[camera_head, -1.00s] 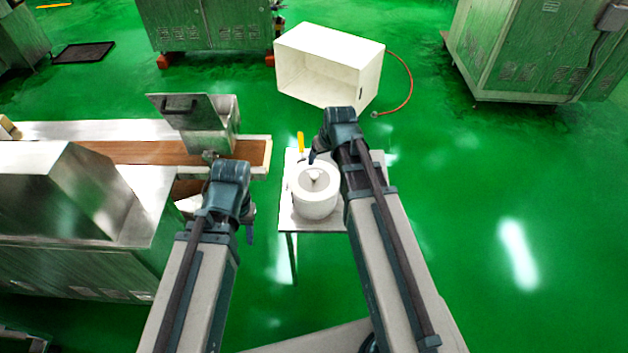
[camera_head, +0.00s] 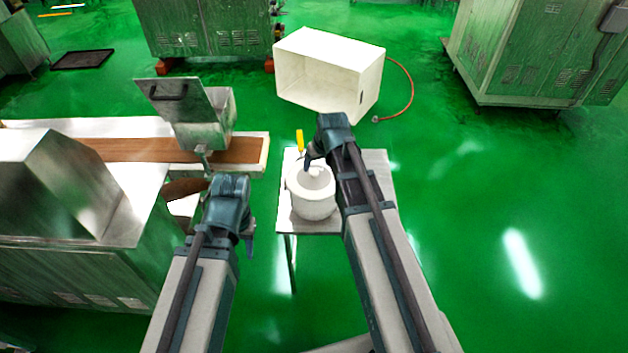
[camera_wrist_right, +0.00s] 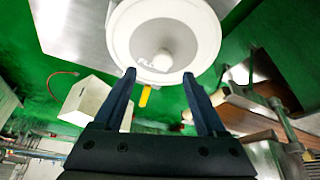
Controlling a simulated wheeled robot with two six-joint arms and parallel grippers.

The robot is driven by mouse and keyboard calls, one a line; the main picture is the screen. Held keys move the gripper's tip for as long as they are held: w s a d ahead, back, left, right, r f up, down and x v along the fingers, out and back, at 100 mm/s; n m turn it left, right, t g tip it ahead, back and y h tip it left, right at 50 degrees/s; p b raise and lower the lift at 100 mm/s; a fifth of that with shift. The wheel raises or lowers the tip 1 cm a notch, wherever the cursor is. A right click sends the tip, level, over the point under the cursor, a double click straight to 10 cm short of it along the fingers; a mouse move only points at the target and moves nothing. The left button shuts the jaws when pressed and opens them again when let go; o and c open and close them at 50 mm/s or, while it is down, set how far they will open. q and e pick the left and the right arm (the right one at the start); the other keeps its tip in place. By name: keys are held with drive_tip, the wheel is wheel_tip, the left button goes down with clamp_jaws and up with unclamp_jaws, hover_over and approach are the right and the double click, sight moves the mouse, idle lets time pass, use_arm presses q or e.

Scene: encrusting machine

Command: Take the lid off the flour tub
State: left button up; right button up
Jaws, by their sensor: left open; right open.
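The flour tub (camera_head: 313,206) is a white round tub standing on a small grey table (camera_head: 375,160). Its lid (camera_head: 323,181) is on top, with a pale round knob in the middle. In the right wrist view the lid (camera_wrist_right: 128,40) shows partly covered lettering and the knob (camera_wrist_right: 167,62). My right gripper (camera_head: 308,166) is over the lid by the knob. In the right wrist view its two open fingers (camera_wrist_right: 160,82) point at the lid with the knob between and just beyond their tips. My left gripper (camera_head: 249,240) is open, left of the table and away from the tub.
A yellow-handled tool (camera_head: 300,141) lies behind the tub on the table. A steel machine with a brown belt (camera_head: 130,150) and a hopper (camera_head: 200,120) stands at the left. A white open box (camera_head: 345,65) with a red hose is on the green floor behind. The floor at the right is clear.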

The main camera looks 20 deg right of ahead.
sight(314, 172)
drive_tip(key=b+x, duration=0.4)
drive_tip(key=shift+a+f, duration=0.15)
drive_tip(key=shift+f, duration=0.3)
drive_tip(key=shift+r, duration=0.15)
clamp_jaws()
